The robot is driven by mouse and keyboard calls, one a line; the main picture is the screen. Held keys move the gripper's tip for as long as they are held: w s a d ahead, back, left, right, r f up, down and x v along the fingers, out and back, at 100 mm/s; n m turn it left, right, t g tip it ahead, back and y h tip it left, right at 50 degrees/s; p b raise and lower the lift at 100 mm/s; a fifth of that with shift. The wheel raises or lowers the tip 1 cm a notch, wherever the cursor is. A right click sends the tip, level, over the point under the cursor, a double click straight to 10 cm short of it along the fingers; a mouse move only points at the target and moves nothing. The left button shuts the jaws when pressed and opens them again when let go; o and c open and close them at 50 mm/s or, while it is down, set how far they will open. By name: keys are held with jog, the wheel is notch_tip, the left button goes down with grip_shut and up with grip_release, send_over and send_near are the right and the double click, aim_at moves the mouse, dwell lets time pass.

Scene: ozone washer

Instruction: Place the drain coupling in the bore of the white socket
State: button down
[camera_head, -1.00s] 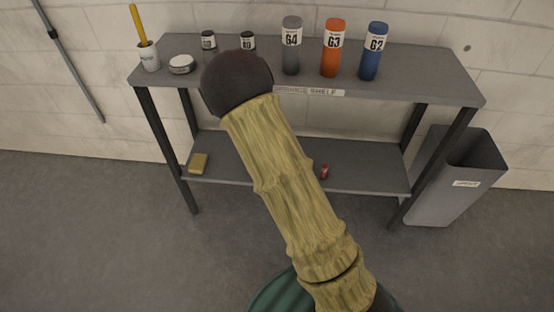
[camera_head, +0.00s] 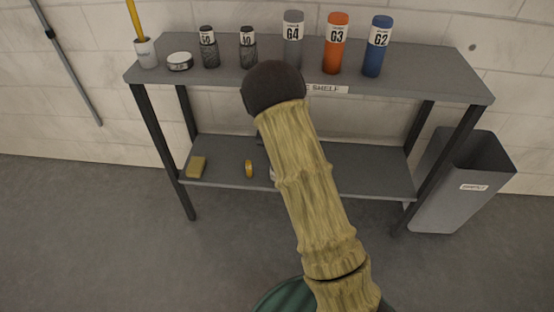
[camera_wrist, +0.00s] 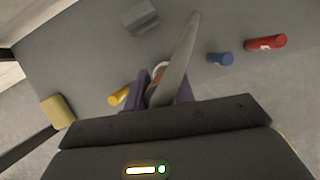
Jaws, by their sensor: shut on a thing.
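My gripper (camera_wrist: 167,92) shows in the wrist view with its two purple fingers close together over the lower shelf (camera_wrist: 80,60). It is shut on a long grey tapered piece (camera_wrist: 179,58) that sticks out from between the fingers. I cannot tell for sure whether this is the drain coupling. Just beyond the left finger is a small white rounded thing (camera_wrist: 160,67) with some orange on it, partly hidden; it may be the white socket, but its bore cannot be made out. In the head view my arm hides the gripper and what it holds.
On the lower shelf are a yellow cylinder (camera_wrist: 120,95), a blue one (camera_wrist: 220,59), a red one (camera_wrist: 265,42), a grey block (camera_wrist: 141,16) and a yellow sponge (camera_head: 196,167). Bottles, including the orange one (camera_head: 335,44), stand on the upper shelf (camera_head: 440,82). A grey bin (camera_head: 450,205) is at right.

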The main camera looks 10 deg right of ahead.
notch_tip(320, 180, down, 5)
jog(key=b, duration=0.3)
jog(key=shift+r, duration=0.2)
jog(key=c, duration=1.2)
grip_release()
jog(key=shift+o, duration=0.2)
jog(key=p+v, duration=0.5)
jog(key=v, duration=0.7)
jog(key=shift+p, duration=0.35)
